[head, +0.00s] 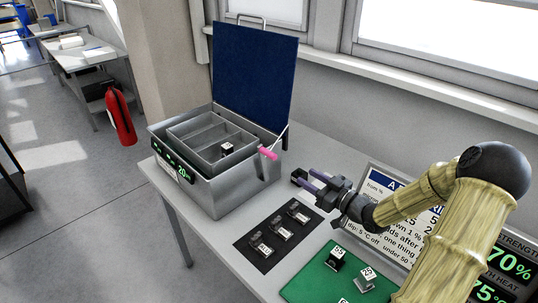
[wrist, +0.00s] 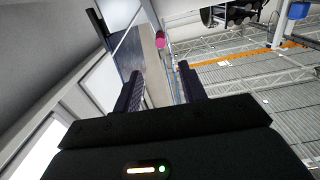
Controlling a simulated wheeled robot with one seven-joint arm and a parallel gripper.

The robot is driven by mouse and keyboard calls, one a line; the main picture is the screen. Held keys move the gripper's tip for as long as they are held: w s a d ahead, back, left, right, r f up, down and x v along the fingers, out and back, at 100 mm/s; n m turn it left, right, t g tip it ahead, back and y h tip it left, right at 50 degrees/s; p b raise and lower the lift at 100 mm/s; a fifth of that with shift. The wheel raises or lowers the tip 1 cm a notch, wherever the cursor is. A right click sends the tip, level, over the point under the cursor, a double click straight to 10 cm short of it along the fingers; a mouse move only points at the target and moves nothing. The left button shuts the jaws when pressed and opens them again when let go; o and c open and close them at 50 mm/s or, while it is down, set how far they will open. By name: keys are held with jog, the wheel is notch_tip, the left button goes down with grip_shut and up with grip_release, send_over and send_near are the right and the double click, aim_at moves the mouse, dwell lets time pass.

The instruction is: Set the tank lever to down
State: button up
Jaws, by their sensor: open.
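The tank (head: 215,185) is a grey metal box on the table, with its blue lid (head: 254,80) standing open at the back. Its lever has a pink handle (head: 268,153) on the tank's right side, and the handle stands up near the rim. The pink handle also shows in the wrist view (wrist: 160,40), beyond the fingertips. My gripper (head: 306,181) is open and empty, to the right of the lever and slightly below it in the head view, apart from it. In the wrist view my two dark fingers (wrist: 160,80) are spread with nothing between them.
A divided grey tray (head: 212,140) sits in the tank with a small labelled block (head: 227,149). A black mat (head: 279,237) with several small holders lies in front. A green mat (head: 327,276) with labelled blocks is at right, below a sign board (head: 385,190).

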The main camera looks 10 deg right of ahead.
aim_at(261, 150)
jog(key=p+x, duration=0.4)
jog(key=x, duration=1.3)
jog(key=shift+w+a, duration=0.1)
jog(key=shift+a, duration=0.1)
jog(key=shift+d, duration=0.1)
grip_shut()
